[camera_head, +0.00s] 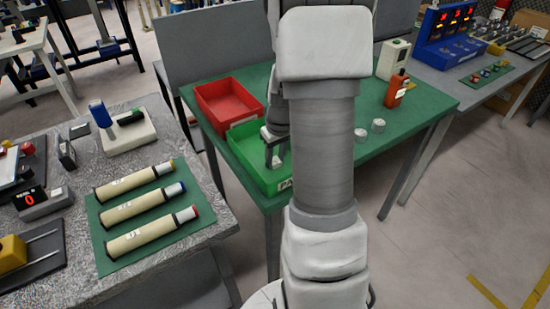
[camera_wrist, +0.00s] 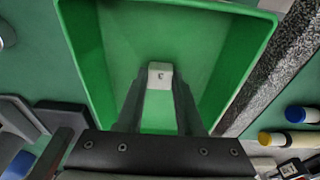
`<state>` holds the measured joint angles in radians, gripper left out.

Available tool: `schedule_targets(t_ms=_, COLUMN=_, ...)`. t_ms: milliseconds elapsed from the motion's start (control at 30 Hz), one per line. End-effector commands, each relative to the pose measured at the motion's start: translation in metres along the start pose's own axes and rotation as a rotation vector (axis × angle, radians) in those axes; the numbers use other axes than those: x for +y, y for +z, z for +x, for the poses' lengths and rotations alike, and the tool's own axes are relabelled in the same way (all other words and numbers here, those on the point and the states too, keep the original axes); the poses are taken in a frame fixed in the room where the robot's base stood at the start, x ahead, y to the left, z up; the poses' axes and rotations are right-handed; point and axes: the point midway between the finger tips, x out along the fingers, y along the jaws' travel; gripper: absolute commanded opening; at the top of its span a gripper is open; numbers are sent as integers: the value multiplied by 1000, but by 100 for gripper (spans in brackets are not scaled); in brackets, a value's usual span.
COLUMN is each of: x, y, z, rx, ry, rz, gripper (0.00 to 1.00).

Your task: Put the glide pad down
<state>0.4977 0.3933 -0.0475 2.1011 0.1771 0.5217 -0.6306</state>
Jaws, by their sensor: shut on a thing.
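The glide pad (camera_wrist: 160,72), a small whitish block with a dark mark, sits between my fingertips in the wrist view. My gripper (camera_wrist: 158,82) is shut on it, with the fingers along its two sides. The green tray (camera_wrist: 262,30) surrounds them; the pad is over or inside the tray, and I cannot tell whether it touches the floor. In the head view my gripper (camera_head: 275,158) reaches down into the green tray (camera_head: 247,168), partly hidden by my arm.
A red tray (camera_head: 228,97) stands behind the green one on the green-topped table. Three cream tubes (camera_head: 148,205) lie on a green mat on the left bench.

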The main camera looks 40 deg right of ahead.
Motion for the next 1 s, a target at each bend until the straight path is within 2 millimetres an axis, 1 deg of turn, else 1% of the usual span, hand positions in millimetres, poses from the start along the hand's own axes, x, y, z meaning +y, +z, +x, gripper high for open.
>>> schedule_targets(t_ms=200, x=0, y=0, z=0, rx=1, ry=0, rz=-1, gripper=0)
schedule_targets(t_ms=333, x=0, y=1, z=5, rx=1, ry=0, rz=0, gripper=0)
schedule_targets(t_ms=367, x=0, y=0, z=4, rx=1, ry=0, rz=-1, gripper=38)
schedule_targets(t_ms=500, x=0, y=0, z=3, rx=1, ry=0, rz=0, gripper=63)
schedule_targets(t_ms=533, x=0, y=0, z=3, rx=1, ry=0, rz=-1, gripper=66)
schedule_targets(t_ms=867, x=0, y=0, z=0, rx=1, ry=1, rz=-1, gripper=66)
schedule_targets(t_ms=933, x=0, y=-1, z=-4, rx=1, ry=1, rz=-1, gripper=66)
schedule_targets(t_ms=1000, x=0, y=-1, z=-15, rx=4, ry=2, rz=-1, gripper=66)
